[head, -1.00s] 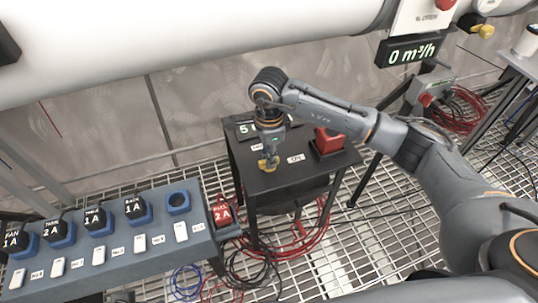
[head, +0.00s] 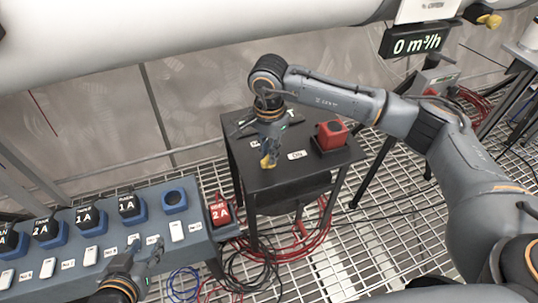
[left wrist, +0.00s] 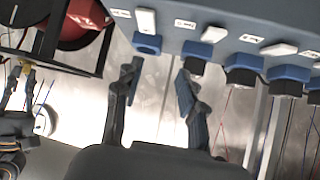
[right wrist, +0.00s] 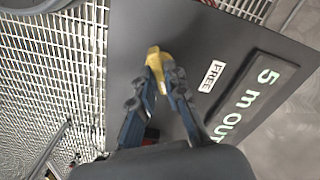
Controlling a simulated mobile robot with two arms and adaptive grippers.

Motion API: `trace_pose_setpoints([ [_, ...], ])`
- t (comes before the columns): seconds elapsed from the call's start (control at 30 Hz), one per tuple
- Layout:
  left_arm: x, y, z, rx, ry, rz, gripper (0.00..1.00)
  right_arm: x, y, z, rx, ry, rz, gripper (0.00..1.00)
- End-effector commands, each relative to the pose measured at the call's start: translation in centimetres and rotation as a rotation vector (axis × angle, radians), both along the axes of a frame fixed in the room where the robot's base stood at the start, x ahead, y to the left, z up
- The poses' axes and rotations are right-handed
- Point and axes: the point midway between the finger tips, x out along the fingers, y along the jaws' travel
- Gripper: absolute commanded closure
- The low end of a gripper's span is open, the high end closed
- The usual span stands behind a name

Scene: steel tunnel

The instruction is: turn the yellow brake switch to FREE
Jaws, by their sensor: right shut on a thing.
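The yellow brake switch (head: 267,161) stands on the black table top (head: 290,178). My right gripper (head: 268,152) comes down from above and is shut on it. In the right wrist view the yellow switch (right wrist: 154,62) shows between the two closed fingertips (right wrist: 158,78). A white FREE label (right wrist: 212,76) lies to the right of it there. An ON label (head: 297,155) lies on the other side in the head view. The switch's exact pointing is partly hidden by the fingers. My left gripper (head: 148,250) is over the grey fuse panel; its fingers (left wrist: 155,90) are open and empty.
A red block (head: 332,135) stands on the table beside the ON label. A "5 m OUT" display (right wrist: 255,98) lies near the FREE label. The grey panel (head: 205,250) carries several fuses and one empty blue socket (head: 176,198). Cables lie on the grating below.

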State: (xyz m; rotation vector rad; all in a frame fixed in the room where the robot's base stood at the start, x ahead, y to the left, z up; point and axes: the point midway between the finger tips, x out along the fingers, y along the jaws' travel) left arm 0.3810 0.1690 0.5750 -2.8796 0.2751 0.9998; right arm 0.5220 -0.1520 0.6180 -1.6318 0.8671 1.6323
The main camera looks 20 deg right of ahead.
Motion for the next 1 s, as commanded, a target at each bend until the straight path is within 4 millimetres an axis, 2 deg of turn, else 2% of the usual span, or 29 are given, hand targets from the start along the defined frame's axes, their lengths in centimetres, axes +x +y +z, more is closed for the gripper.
trace_pose_setpoints([
  [0.1, 2.3, -1.0, 2.1, -0.039, -0.167, -0.013, 0.6, 0.1, 0.0, -0.2, 0.0, -0.004, 0.11, 1.0],
  [0.2, 3.7, -1.7, 4.4, -0.071, -0.306, -0.022, 0.6, 0.1, 0.0, -0.2, 0.0, -0.004, 0.205, 1.0],
  [0.4, 5.3, -2.8, 9.1, -0.135, -0.565, -0.038, 0.6, 0.1, 0.0, -0.2, 0.0, -0.004, 0.395, 1.0],
  [0.7, 5.2, -3.7, 15.3, -0.222, -0.901, -0.056, 0.6, 0.1, 0.0, -0.1, 0.0, -0.003, 0.671, 1.0],
  [1.0, 3.7, -3.8, 19.3, -0.284, -1.129, -0.066, 0.6, 0.1, 0.0, 0.0, 0.0, -0.003, 0.889, 1.0],
])
